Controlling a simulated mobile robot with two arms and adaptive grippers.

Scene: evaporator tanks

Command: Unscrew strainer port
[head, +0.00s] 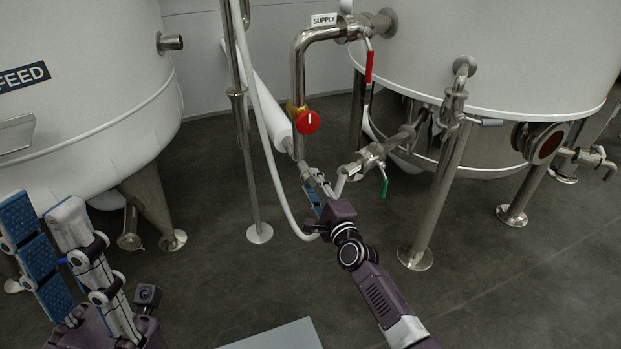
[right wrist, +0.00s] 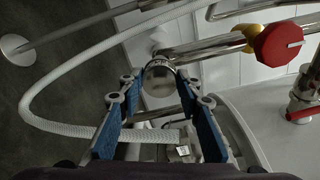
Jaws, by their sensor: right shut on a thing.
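The strainer port is a round metal cap (right wrist: 158,80) at the end of a steel pipe in the right wrist view. My right gripper (right wrist: 161,84) is shut on it, with one blue-padded fingertip on either side. In the head view my right gripper (head: 313,188) reaches up to the pipework below the supply line; its fingers and wrist hide most of the cap there. My left gripper (head: 45,205) is at the lower left of the head view, open and empty, with its fingers pointing up near the feed tank.
A red knob (head: 307,121) sits on the supply pipe (head: 298,60) above. A green-handled valve (head: 384,187) is just right of my right gripper. A white hose (head: 270,150) hangs to its left. The feed tank (head: 80,90) stands left, another tank (head: 500,60) right.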

